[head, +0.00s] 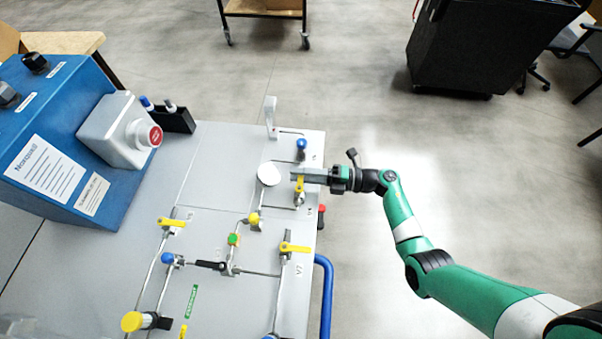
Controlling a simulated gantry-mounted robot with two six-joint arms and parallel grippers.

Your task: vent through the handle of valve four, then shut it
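The panel (225,195) carries thin metal pipes and several valves with yellow handles. One yellow handle (300,186) is at the panel's right side, below a blue knob; the small label by it looks like V4 but is hard to read. My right gripper (296,173) reaches in from the right, with its fingers over the upper end of this handle. The fingers partly hide the handle, and I cannot tell whether they touch it or how far apart they are. My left gripper is not in view.
Another yellow handle (295,248), by a label V2, lies nearer the front, and one more (172,222) lies to the left. A white round gauge (268,174) is just left of my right gripper. A blue box (55,140) stands at the left.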

